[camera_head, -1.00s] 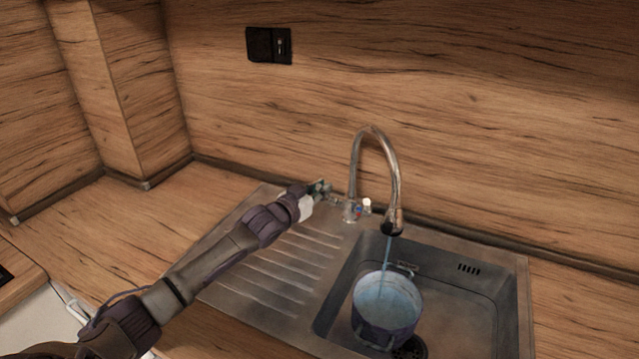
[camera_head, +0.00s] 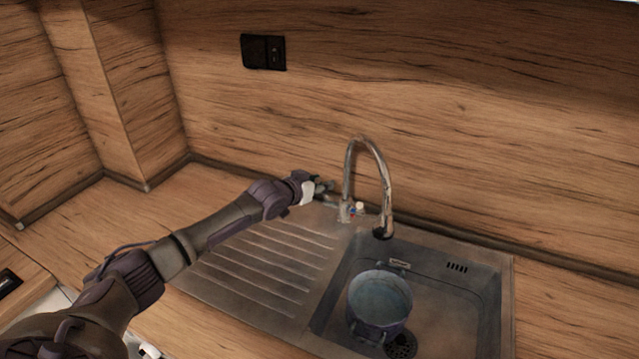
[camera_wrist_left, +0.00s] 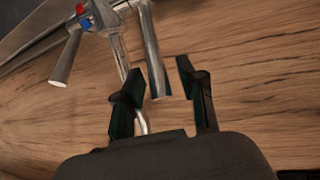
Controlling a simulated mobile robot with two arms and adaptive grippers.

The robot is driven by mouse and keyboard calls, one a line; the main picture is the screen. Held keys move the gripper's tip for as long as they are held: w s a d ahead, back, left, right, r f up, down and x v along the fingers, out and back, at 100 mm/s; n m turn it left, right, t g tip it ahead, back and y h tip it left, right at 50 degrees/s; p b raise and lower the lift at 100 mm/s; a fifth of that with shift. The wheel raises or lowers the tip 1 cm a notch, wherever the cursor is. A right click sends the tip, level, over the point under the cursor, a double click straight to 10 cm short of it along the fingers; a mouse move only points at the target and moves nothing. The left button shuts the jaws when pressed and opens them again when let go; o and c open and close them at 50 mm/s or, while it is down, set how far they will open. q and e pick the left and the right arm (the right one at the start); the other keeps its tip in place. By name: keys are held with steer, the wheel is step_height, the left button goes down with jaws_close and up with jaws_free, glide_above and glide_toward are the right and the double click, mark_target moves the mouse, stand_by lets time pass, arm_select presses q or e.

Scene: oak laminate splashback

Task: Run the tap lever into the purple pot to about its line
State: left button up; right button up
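The purple pot (camera_head: 384,326) stands in the sink basin under the tap spout (camera_head: 387,185). Bluish water shows inside it; I cannot make out its line. No stream shows below the spout. My left gripper (camera_head: 326,187) is just left of the tap base. In the left wrist view the left gripper (camera_wrist_left: 162,85) has its fingers apart, with a chrome bar (camera_wrist_left: 152,50) reaching into the gap. I cannot tell whether this bar is the tap lever or whether a finger touches it. The tap body with a red and blue mark (camera_wrist_left: 85,18) is at upper left. My right gripper is out of view.
The ribbed drainboard (camera_head: 255,265) lies left of the basin (camera_head: 460,310), below my left arm, and is clear. A drain (camera_head: 401,346) is beside the pot. The wooden splashback (camera_head: 480,130) rises close behind the tap, with a black socket (camera_head: 263,52) on it.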

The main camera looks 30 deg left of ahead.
arm_select(q)
steer(key=shift+s+a+r, duration=0.1)
steer(key=shift+s, duration=0.5)
steer(key=v, duration=1)
steer(key=shift+s+r, duration=0.3)
steer(key=shift+f, duration=0.1)
